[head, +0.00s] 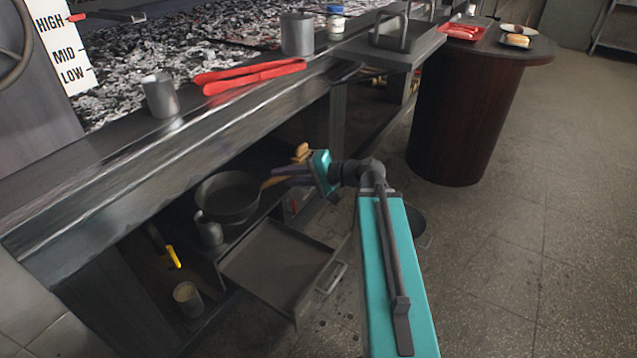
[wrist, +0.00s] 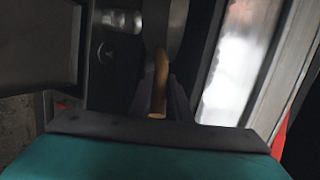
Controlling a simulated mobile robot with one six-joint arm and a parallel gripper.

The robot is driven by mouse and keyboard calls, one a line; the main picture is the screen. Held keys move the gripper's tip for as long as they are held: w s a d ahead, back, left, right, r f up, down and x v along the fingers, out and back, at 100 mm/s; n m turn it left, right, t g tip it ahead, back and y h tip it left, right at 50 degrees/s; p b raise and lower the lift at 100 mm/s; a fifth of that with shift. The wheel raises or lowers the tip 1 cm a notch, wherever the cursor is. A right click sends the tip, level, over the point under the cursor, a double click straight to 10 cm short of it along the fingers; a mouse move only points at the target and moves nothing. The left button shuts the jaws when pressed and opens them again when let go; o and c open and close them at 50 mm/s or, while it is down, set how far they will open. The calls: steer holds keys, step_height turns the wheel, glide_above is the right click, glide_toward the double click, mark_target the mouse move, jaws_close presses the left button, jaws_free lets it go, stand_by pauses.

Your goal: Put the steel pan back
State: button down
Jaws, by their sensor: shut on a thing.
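The steel pan (head: 229,197) is in the head view, a dark round pan in the opening under the grill counter. Its wooden handle (head: 270,182) points right towards my gripper (head: 284,174). My gripper is shut on that handle. In the wrist view the wooden handle (wrist: 159,82) lies between the dark fingers, and part of the grey pan shows above it. The pan looks roughly level. I cannot tell whether its base rests on the shelf or hangs just above it.
A metal cup (head: 209,231) stands just below the pan. An open drawer (head: 278,262) juts out in front. A yellow-ended tool (head: 173,257) and a can (head: 187,298) are lower left. The counter edge (head: 190,165) overhangs the opening. Red tongs (head: 250,76) lie on top. Floor is clear at right.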

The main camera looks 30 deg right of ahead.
steer(key=a+r, duration=0.1)
steer(key=a, duration=0.1)
steer(key=a+r+n+g+y, duration=0.1)
steer(key=a, duration=0.2)
steer(key=a+r+n+g, duration=0.1)
steer(key=a+r, duration=0.1)
steer(key=a, duration=0.1)
steer(key=shift+s+a+y, duration=0.25)
steer(key=shift+s+y, duration=0.1)
steer(key=shift+y, duration=0.05)
steer(key=shift+s, duration=0.15)
